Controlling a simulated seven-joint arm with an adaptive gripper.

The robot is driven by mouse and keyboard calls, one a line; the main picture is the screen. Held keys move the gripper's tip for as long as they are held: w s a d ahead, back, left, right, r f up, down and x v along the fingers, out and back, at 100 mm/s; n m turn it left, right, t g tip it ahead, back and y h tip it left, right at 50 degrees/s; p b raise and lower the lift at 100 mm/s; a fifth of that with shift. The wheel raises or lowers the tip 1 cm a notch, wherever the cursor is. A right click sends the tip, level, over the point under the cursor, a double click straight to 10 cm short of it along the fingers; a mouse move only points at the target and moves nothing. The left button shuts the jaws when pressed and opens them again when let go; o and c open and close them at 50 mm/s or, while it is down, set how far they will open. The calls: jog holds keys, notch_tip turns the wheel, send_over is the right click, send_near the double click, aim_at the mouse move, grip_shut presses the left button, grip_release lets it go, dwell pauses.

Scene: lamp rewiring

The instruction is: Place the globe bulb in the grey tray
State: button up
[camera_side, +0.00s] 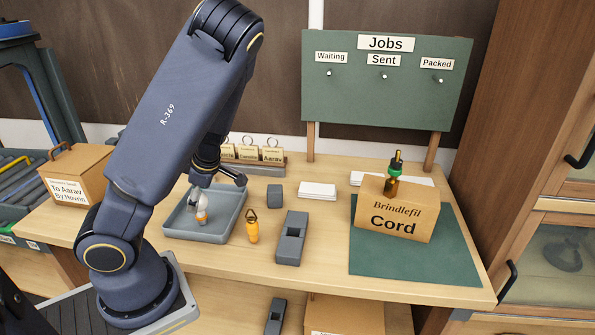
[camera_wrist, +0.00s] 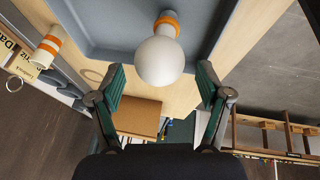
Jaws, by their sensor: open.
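The globe bulb (camera_side: 196,200) is white with an orange band and is in the grey tray (camera_side: 221,237) in the side view. Its globe end is up and its band is low, near the tray floor. In the wrist view the bulb (camera_wrist: 160,61) shows centred ahead of my gripper (camera_wrist: 161,72), with the tray floor (camera_wrist: 110,25) behind it. The two fingers are spread apart, one on each side of the globe, with gaps to it. In the side view my gripper (camera_side: 217,181) is just above the bulb, its fingers partly hidden by the arm.
Right of the tray are an orange item with a loop (camera_side: 252,229), a dark grey block (camera_side: 291,238) and a small cube (camera_side: 275,196). A Cord box (camera_side: 395,212) stands on a green mat (camera_side: 420,262). A cardboard box (camera_side: 75,177) stands left; tag cards (camera_side: 272,154) stand behind.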

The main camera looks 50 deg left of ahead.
jog(key=v, duration=0.9)
jog(key=w+d+f+m+t+h, duration=0.2)
jog(key=d+m+h, duration=0.4)
jog(key=d+m, duration=0.55)
jog(key=s+d+r+m+t+y, duration=0.1)
jog(key=s+d+r+m+t, duration=0.1)
jog(key=d+r+m+t, duration=0.3)
jog(key=d+r+m, duration=0.4)
jog(key=r+m, duration=0.4)
jog(key=m, duration=0.4)
jog(key=shift+s+d+r+t, duration=0.15)
jog(key=shift+s+r+t, duration=0.1)
jog(key=shift+r+t, duration=0.15)
